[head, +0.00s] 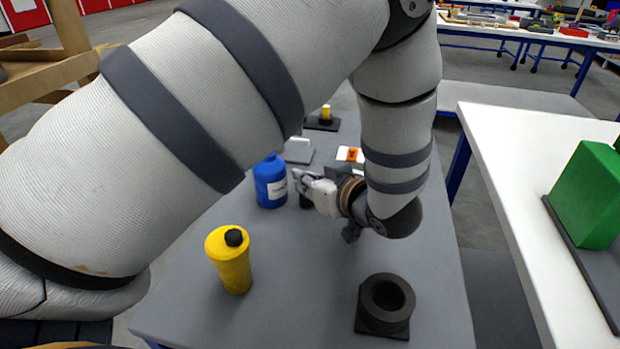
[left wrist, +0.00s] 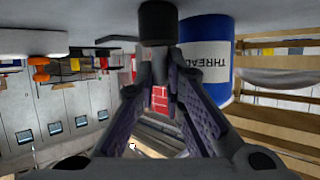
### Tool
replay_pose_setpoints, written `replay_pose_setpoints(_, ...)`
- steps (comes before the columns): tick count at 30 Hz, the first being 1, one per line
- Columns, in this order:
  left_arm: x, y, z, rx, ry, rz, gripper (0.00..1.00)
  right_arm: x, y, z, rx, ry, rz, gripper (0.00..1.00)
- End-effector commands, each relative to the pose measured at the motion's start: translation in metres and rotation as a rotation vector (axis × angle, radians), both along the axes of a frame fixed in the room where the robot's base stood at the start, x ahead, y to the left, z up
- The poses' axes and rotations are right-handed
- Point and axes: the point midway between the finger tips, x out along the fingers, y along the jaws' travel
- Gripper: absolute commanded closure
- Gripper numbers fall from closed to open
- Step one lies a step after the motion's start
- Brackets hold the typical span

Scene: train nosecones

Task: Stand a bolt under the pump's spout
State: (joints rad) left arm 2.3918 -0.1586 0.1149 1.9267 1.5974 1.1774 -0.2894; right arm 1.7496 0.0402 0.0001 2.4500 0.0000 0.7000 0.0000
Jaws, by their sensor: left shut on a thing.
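My left gripper (head: 308,186) is over the grey table and is shut on a dark bolt-like piece (head: 306,201). In the left wrist view the fingers (left wrist: 160,75) close on its narrow part, and its wide black cylindrical end (left wrist: 158,22) sticks out past the fingertips, towards the table. A blue bottle (head: 270,182) stands just left of the gripper in the head view. It also shows in the left wrist view (left wrist: 208,65), upside down, with a white label reading "THREAD". No pump spout can be made out clearly. My right gripper is out of view.
A yellow bottle with a black cap (head: 230,262) stands at the front left. A black ring-shaped holder (head: 385,304) sits at the front right. Behind are a grey block (head: 298,150), an orange-and-white piece (head: 350,154) and a small yellow item on a black base (head: 325,117).

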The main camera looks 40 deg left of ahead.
Motion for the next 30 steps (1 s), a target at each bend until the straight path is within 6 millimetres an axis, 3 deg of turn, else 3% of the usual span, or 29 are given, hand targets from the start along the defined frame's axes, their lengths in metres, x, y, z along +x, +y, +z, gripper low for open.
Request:
replay_pose_setpoints(9,0.000,0.000,-0.002,0.000,-0.004,0.001,1.00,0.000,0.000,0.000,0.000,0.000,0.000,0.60)
replay_pose_setpoints(11,0.000,0.000,-0.002,0.000,-0.005,0.001,0.82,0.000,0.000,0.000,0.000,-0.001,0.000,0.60)
replay_pose_setpoints(22,0.001,-0.001,0.005,0.001,-0.009,0.000,0.82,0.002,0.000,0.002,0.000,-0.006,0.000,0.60)
replay_pose_setpoints(30,-0.016,-0.062,0.032,-0.001,-0.011,-0.004,0.82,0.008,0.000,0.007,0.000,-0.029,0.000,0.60)
